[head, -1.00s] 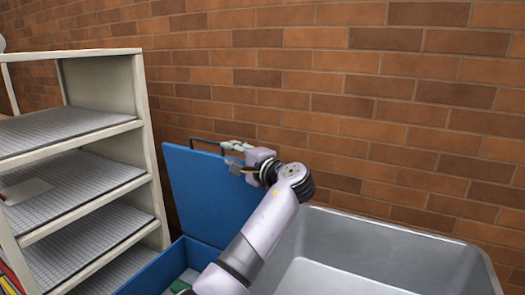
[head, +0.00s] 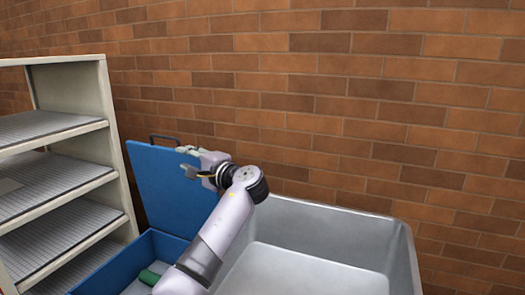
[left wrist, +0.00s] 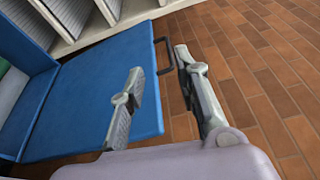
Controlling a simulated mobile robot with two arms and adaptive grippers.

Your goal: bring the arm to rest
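My left gripper (head: 184,159) is in front of the upper right part of the raised blue lid (head: 160,190) in the head view. In the left wrist view the open gripper (left wrist: 158,62) is over the lid's edge, with the dark lid handle (left wrist: 165,55) close to the right finger. I cannot tell whether they touch. In the head view the handle (head: 164,137) shows above the fingertips. My right gripper is in neither view.
The blue box (head: 95,272) stands open below the lid, with a green thing (head: 149,277) inside. A pale shelf unit (head: 105,130) is on the left. A large grey bin (head: 402,262) is on the right. A brick wall (head: 380,110) closes off the back.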

